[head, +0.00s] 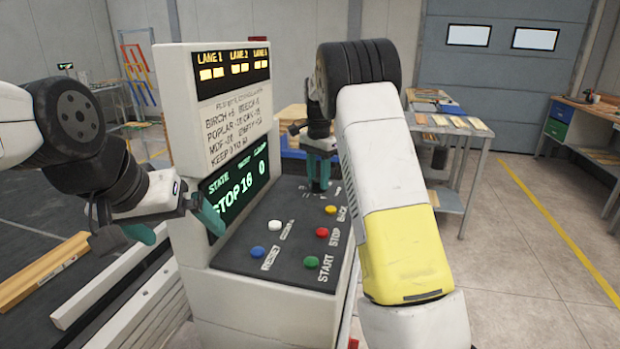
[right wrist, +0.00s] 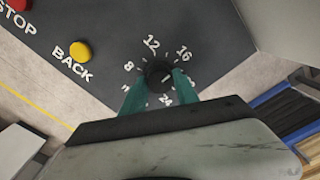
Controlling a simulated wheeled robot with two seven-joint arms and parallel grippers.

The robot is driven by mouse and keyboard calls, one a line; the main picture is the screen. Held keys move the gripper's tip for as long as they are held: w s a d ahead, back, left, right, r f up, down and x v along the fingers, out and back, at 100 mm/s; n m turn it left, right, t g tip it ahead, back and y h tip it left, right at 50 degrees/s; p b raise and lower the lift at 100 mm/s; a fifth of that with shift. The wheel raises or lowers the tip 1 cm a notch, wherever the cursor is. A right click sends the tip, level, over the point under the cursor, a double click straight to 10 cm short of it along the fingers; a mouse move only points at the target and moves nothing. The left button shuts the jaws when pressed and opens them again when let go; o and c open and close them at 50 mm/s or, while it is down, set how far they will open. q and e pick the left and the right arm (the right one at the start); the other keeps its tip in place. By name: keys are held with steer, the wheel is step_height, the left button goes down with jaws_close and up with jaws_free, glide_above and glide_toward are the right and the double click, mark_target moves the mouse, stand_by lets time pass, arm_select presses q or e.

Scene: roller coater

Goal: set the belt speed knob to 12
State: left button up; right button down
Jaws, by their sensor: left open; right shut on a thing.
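The belt speed knob (right wrist: 157,73) is a small dark round knob on the black sloping panel (head: 253,262). In the right wrist view a ring of white marks surrounds it, with 8, 12, 16 and 24 readable. A small pale mark shows on the knob's right side, towards 16 or beyond; its exact heading is unclear. My right gripper (right wrist: 151,91) is shut on the knob, a green finger on each side. In the head view the right gripper (head: 319,174) hides the knob. My left gripper (head: 174,224) is open and empty, left of the console screen.
The console screen (head: 236,190) reads STOP, a number like 18 or 16, and 0. A printed list (head: 235,125) above includes belt speeds by wood. Yellow (head: 331,209), red (head: 322,232), green (head: 312,262), blue (head: 257,252) and white (head: 275,225) buttons sit nearby.

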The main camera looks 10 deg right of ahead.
mark_target(318, 180)
steer(key=shift+n, duration=0.3)
steer(key=n, duration=1.1)
stand_by(0.6)
steer(key=c, duration=0.9)
jaws_free()
steer(key=shift+r, duration=3.9)
steer(key=shift+r, duration=0.1)
